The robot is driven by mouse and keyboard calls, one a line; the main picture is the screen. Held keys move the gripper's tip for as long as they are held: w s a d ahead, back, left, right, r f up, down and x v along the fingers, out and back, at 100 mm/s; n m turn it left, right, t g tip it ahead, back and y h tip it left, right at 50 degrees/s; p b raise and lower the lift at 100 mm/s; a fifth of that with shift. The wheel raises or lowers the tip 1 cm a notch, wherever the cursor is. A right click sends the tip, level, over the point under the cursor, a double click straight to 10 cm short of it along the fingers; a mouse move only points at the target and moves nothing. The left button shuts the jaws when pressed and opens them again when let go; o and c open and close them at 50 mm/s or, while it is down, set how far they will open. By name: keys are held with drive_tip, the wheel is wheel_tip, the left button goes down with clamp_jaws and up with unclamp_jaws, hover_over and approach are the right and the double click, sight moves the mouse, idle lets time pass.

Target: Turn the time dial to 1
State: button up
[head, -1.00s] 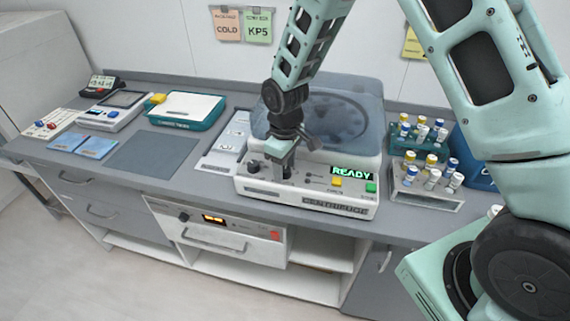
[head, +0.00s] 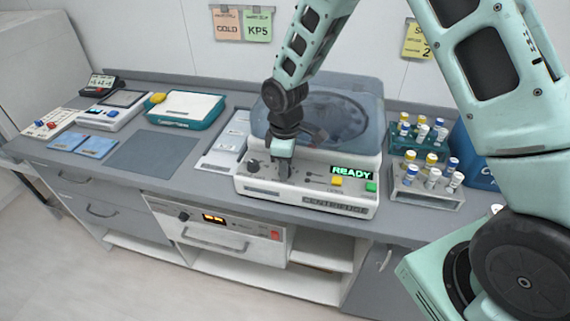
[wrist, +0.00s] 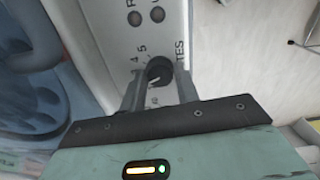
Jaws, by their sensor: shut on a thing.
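The centrifuge (head: 305,201) stands on the bench with its lid closed, and its display (head: 352,173) reads READY in green. In the wrist view, the dark time dial (wrist: 158,66) sits between the two fingertips of my gripper (wrist: 158,84). The numbers 4 and 5 and the letters "TES" show beside it. My gripper is shut on the dial, its fingers on either side. A pale mark shows on the dial, but I cannot read its setting clearly.
Another dark knob (head: 253,166) is left of my gripper on the panel. A yellow button (head: 336,182) and a green button (head: 371,187) lie to the right. Tube racks (head: 426,199) stand right of the centrifuge. A grey mat (head: 153,152) lies clear on the left.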

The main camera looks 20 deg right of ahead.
drive_tip(key=n, duration=0.3)
drive_tip(key=shift+r+n+p, duration=0.1)
drive_tip(key=shift+n+p, duration=0.25)
drive_tip(key=shift+n, duration=0.05)
drive_tip(key=n+p, duration=0.1)
drive_tip(key=n, duration=0.3)
drive_tip(key=shift+n, duration=0.3)
drive_tip(key=o, duration=1)
drive_tip(key=shift+c, duration=0.2)
wheel_tip(320, 180, up, 17)
drive_tip(key=b, duration=0.2)
drive_tip(key=shift+r, duration=0.15)
